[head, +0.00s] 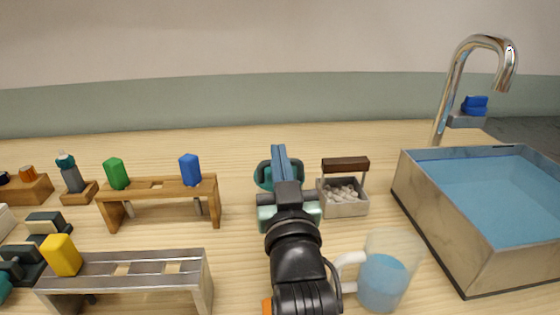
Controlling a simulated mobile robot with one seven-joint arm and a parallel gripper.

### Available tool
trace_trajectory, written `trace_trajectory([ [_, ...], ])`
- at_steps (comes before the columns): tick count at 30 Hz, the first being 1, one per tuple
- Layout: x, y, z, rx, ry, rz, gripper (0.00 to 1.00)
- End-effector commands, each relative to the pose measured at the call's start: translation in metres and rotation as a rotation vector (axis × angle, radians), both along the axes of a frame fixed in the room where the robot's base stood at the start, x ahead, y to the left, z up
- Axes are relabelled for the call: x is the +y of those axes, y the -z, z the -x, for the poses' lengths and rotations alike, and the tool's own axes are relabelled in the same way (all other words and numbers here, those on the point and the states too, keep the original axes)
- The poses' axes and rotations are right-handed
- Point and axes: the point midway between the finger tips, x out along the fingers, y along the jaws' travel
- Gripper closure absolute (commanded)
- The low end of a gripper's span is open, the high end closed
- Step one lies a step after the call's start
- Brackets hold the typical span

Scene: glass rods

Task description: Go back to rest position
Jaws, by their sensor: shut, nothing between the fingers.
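My gripper (280,163) is near the middle of the head view, at the far end of my black arm, which reaches in from the bottom edge. Two narrow blue strips at its tip lie side by side, shut with nothing between them. It is over the wooden counter (240,237), between the wooden rack and a small container with a dark brown bar. Dark and teal parts surround the gripper, and a pale green block shows behind the arm. I cannot tell whether the gripper touches anything.
A wooden rack (158,188) holds green (116,173) and blue (189,169) blocks. A metal rack (130,268) holds a yellow block (61,255). A clear mug (388,272) with blue liquid stands close right of my arm. The container (344,209) holds pale pebbles. A sink (450,215) is right.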

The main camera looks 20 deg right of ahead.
Motion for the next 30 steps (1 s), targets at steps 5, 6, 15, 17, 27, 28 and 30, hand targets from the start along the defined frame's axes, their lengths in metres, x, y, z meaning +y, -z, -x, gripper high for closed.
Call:
trace_trajectory([
  [5, 0.0, -0.046, 0.001, -0.015, 0.001, 0.005, 1.0],
  [6, 0.0, -0.054, 0.001, -0.015, 0.001, 0.006, 1.0],
  [15, 0.0, -0.088, 0.002, -0.017, 0.001, 0.006, 1.0],
  [17, 0.0, -0.09, 0.002, -0.018, 0.001, 0.006, 1.0],
  [27, 0.069, -0.17, 0.033, -0.2, -0.095, 0.05, 1.0],
  [28, 0.081, -0.185, 0.042, -0.237, -0.113, 0.056, 1.0],
  [30, 0.109, -0.217, 0.066, -0.325, -0.157, 0.066, 1.0],
])
